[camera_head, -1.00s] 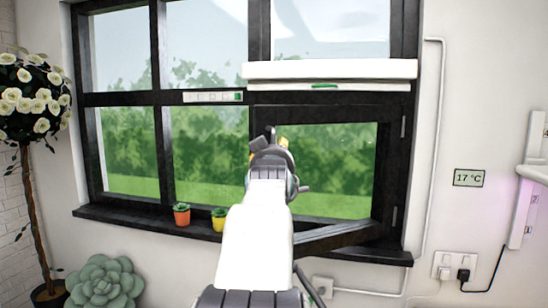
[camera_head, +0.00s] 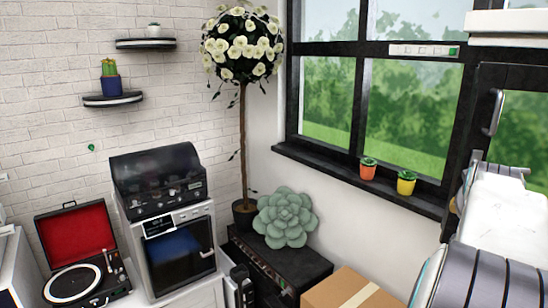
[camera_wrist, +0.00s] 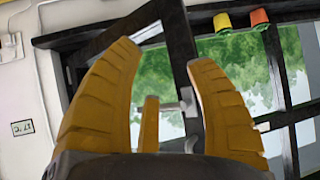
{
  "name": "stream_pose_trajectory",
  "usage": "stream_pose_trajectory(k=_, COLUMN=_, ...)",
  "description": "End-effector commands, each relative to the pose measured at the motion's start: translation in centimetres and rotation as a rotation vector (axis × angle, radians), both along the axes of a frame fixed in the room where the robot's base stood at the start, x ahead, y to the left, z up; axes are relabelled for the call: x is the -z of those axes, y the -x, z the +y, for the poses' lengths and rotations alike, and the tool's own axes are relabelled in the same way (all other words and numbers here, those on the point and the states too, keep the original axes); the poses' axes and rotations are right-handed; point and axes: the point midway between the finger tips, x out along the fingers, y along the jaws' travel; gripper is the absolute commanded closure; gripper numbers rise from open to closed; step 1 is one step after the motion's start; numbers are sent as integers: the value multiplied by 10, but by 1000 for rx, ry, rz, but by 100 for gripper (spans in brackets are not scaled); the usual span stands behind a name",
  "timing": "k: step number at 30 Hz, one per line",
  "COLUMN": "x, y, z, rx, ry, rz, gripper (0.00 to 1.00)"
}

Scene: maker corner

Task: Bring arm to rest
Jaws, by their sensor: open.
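My gripper (camera_wrist: 162,55) shows in the wrist view with its yellow fingers spread apart. It is open, and no held object is visible between the fingers. The dark window frame (camera_wrist: 182,52) and a pale window handle (camera_wrist: 188,102) show beyond the fingers; I see no clear contact. In the head view my white arm extends at the lower right in front of the window, and the gripper end is hard to make out there. The window handle (camera_head: 494,112) is on the dark frame above the arm.
An orange pot (camera_head: 368,169) and a yellow pot (camera_head: 406,183) stand on the sill (camera_head: 330,166), left of my arm. Below are a cardboard box (camera_head: 335,290) and a large succulent (camera_head: 286,218). A flower tree (camera_head: 243,130), an oven-like machine (camera_head: 180,250) and a record player (camera_head: 77,280) stand farther left.

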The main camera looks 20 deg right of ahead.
Motion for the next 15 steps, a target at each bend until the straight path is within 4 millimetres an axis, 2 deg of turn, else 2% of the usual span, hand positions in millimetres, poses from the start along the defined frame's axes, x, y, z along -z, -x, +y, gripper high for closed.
stream_pose_trajectory(k=1, x=29, y=9, z=17, rx=0, ry=-87, rz=46, gripper=50)
stream_pose_trajectory(k=3, x=64, y=23, z=46, rx=-3, ry=-202, rz=107, gripper=50)
stream_pose_trajectory(k=5, x=89, y=32, z=77, rx=-20, ry=-294, rz=159, gripper=50)
stream_pose_trajectory(k=6, x=104, y=35, z=100, rx=-41, ry=-347, rz=193, gripper=50)
stream_pose_trajectory(k=8, x=122, y=38, z=136, rx=-83, ry=-418, rz=244, gripper=50)
stream_pose_trajectory(k=9, x=133, y=41, z=161, rx=-116, ry=-458, rz=279, gripper=50)
stream_pose_trajectory(k=15, x=171, y=56, z=284, rx=-357, ry=-556, rz=444, gripper=50)
